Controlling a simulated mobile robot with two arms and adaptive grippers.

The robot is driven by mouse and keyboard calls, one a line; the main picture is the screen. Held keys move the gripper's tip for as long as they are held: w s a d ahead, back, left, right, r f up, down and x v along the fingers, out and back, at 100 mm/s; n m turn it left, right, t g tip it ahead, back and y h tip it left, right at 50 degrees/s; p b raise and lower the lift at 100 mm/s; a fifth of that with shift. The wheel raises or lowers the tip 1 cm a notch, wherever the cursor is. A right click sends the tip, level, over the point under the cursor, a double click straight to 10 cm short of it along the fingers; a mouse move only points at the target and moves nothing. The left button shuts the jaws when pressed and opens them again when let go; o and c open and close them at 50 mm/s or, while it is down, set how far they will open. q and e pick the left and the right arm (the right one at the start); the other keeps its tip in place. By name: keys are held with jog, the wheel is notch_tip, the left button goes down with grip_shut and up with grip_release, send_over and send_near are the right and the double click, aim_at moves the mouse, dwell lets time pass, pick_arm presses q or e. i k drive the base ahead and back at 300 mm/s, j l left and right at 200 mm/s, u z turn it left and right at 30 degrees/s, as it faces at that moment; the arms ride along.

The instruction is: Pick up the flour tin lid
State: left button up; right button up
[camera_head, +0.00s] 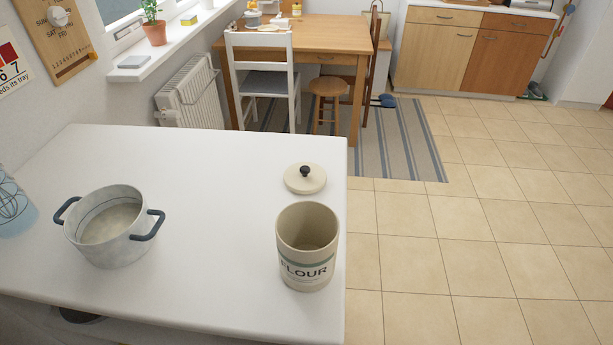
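The flour tin lid (305,179) is a round cream disc with a small black knob on top. It lies flat on the white countertop (215,185), near its right edge, just behind the flour tin. The flour tin (306,262) is a cream cylinder marked "FLOUR", upright and uncovered, and its visible inside looks empty. The lid and the tin appear close together but apart. Neither of my grippers shows in the head view.
A grey-white pot (112,252) with dark handles stands at the counter's left. The counter between pot and tin is clear. Beyond are a white chair (262,82), a wooden table (330,35), a stool (327,88) and a striped rug (395,150). Tiled floor (480,215) lies open at right.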

aim_at(303, 178)
jog(key=k+j+z, duration=0.75)
jog(key=k+z, duration=0.2)
jog(key=k+j+z, duration=0.1)
jog(key=k+z, duration=0.4)
